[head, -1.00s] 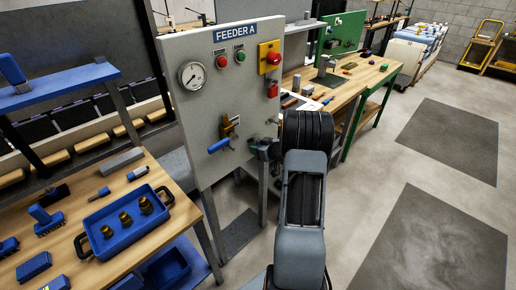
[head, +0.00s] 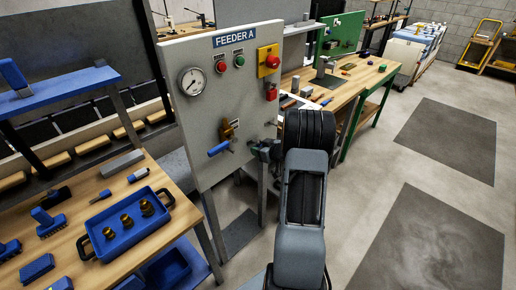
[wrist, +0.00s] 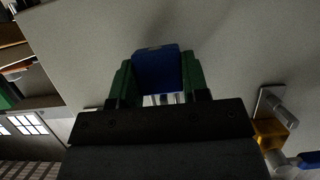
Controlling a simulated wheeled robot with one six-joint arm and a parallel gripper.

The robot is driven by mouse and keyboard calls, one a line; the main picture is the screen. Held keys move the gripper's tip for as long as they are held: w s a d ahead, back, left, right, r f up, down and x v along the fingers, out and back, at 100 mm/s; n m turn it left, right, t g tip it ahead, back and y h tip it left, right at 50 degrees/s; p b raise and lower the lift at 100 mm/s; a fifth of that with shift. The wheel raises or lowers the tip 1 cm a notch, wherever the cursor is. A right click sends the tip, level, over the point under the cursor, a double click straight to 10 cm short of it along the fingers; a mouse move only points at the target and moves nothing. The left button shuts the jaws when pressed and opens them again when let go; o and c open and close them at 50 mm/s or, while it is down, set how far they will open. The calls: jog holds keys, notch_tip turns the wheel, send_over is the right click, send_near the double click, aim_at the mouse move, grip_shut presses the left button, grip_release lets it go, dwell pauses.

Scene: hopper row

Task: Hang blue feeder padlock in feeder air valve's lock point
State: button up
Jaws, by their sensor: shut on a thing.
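The blue padlock (wrist: 156,72) is between the green fingers of my gripper (wrist: 158,84) in the wrist view. Its blue body faces the grey panel, and silvery bits, perhaps its shackle, show below it. In the head view my gripper (head: 264,150) is beside the panel's right edge, mostly behind my arm; the padlock cannot be made out there. The feeder air valve (head: 228,130) has a brass-yellow body and a blue handle (head: 219,149), left of my gripper. It also shows in the wrist view (wrist: 271,134), right of and apart from the padlock. Its lock point is not clear.
The FEEDER A panel (head: 200,120) carries a gauge (head: 192,81), buttons and a yellow-backed red switch (head: 268,61) with a red item below. A bench (head: 80,240) with a blue tray (head: 92,238) stands left. Another bench (head: 360,80) stands behind. Floor is open at right.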

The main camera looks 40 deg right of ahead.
jog(key=shift+s+d, duration=0.15)
jog(key=shift+s, duration=0.5)
jog(key=shift+s+p, duration=0.3)
jog(key=shift+s, duration=0.1)
jog(key=shift+s+d, duration=0.25)
jog(key=shift+s, duration=0.65)
jog(key=o, duration=0.5)
jog(key=c, duration=0.4)
jog(key=shift+c, duration=0.2)
